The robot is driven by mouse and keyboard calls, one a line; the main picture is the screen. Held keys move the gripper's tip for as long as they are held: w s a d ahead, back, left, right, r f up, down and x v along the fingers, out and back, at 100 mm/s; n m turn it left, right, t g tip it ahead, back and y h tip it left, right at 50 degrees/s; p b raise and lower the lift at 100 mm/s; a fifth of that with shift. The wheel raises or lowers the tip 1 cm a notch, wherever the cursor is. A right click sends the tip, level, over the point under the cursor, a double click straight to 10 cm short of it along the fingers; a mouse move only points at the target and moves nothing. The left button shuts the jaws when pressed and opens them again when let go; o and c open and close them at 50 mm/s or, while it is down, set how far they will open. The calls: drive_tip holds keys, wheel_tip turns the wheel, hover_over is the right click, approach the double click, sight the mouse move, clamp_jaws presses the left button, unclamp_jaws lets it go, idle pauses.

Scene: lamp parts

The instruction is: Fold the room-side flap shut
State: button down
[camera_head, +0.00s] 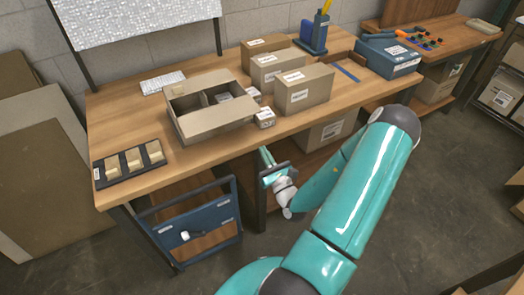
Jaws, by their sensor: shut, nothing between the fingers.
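An open cardboard box (172,110) sits on the wooden workbench, left of the middle. Its room-side flap (217,118) is a pale panel along the near edge, folded outward, and the inside is open to view. Dividers and a few small items show inside. My gripper (267,157) is at the bench's front edge, to the right of and nearer than the box. It is apart from the flap and holds nothing. Its fingertips are small in this view, but it looks shut.
Closed cartons (305,88) and small white-labelled boxes (264,117) stand right of the open box. A dark tray (128,164) with several blocks lies at the bench's left end. A blue panel (195,225) stands below the front edge.

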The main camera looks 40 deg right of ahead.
sight(257, 143)
drive_tip(key=x, duration=0.7)
drive_tip(key=shift+d, duration=0.15)
wheel_tip(257, 143, up, 4)
drive_tip(key=shift+w+r, duration=0.1)
drive_tip(key=shift+w, duration=0.1)
drive_tip(key=shift+s+r+y, duration=0.15)
drive_tip(key=shift+r+y, duration=0.05)
drive_tip(key=shift+y, duration=0.1)
